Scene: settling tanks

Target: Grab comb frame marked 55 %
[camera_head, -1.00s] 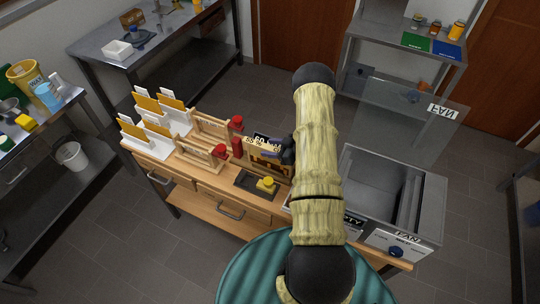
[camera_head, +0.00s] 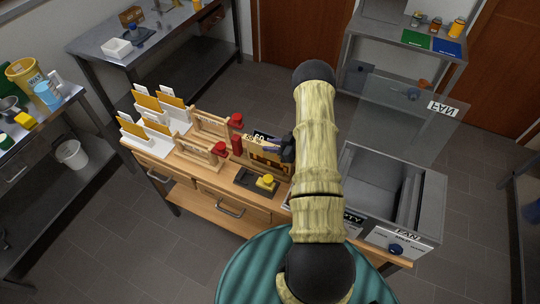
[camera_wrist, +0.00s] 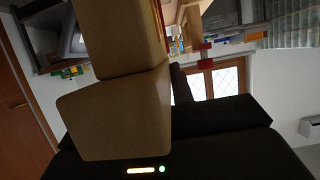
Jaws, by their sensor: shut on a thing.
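My gripper (camera_head: 284,148) is at the back right of the wooden bench, partly hidden by my arm. It is shut on a wooden comb frame (camera_head: 268,161), which stands at the rear of the bench top. A dark tag with white figures (camera_head: 262,135) shows just behind the frame in the head view. I cannot read its number surely, and 55 % is not legible.
Wooden stands with red knobs (camera_head: 205,155) and white holders with yellow cards (camera_head: 150,125) are left on the bench. A dark tray (camera_head: 245,182) with a yellow item (camera_head: 266,181) lies in front. A steel tank (camera_head: 375,185) with a raised clear lid (camera_head: 405,110) is at right.

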